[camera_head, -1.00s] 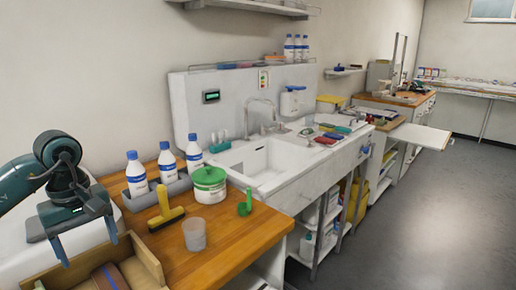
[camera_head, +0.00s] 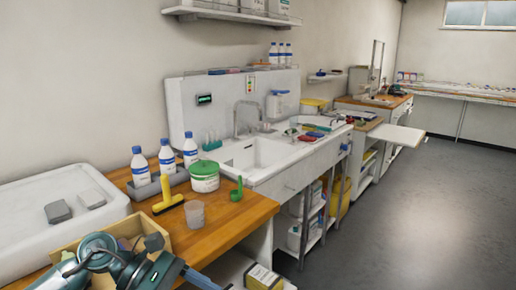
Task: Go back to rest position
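My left arm reaches in at the bottom left, low in front of the wooden worktop (camera_head: 232,222). Its dark green and black links cover part of an open wooden box (camera_head: 72,250). At its end, a blue finger of my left gripper (camera_head: 200,280) shows at the bottom edge. The rest of the gripper is hidden or cut off, so I cannot tell whether it is open or shut, or whether it holds anything. My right gripper is not in view.
The worktop holds white bottles (camera_head: 140,167), a yellow brush (camera_head: 168,194), a clear cup (camera_head: 195,214), a green-lidded tub (camera_head: 204,176) and a green scoop (camera_head: 236,190). A white basin (camera_head: 60,238) is left, a sink (camera_head: 258,153) beyond. Floor (camera_head: 420,220) is clear at right.

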